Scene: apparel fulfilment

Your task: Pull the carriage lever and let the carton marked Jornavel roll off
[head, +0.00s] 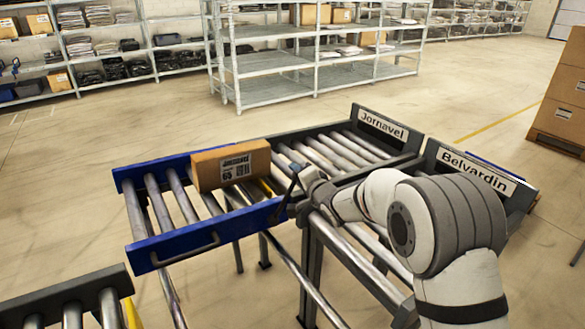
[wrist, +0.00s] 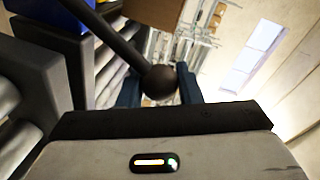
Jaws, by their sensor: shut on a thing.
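A brown carton (head: 230,167) with a white label lies on the rollers of the blue-sided carriage (head: 205,240); its print is too small to read surely. The carriage stands roughly in line with the roller lane signed Jornavel (head: 383,125). The dark carriage lever (head: 292,184) rises at the carriage's near right corner. My gripper (head: 305,180) is at the lever's top. In the wrist view the lever's round black knob (wrist: 159,82) sits between the two blue fingers of my gripper (wrist: 160,90), which is shut on it. The carton's underside is hidden.
A second roller lane signed Belvardin (head: 475,172) lies nearer, partly behind my arm. Another roller conveyor (head: 70,300) is at the lower left. Grey shelves (head: 315,65) stand at the back, and stacked brown boxes (head: 563,95) at the right. The Jornavel lane's rollers are empty.

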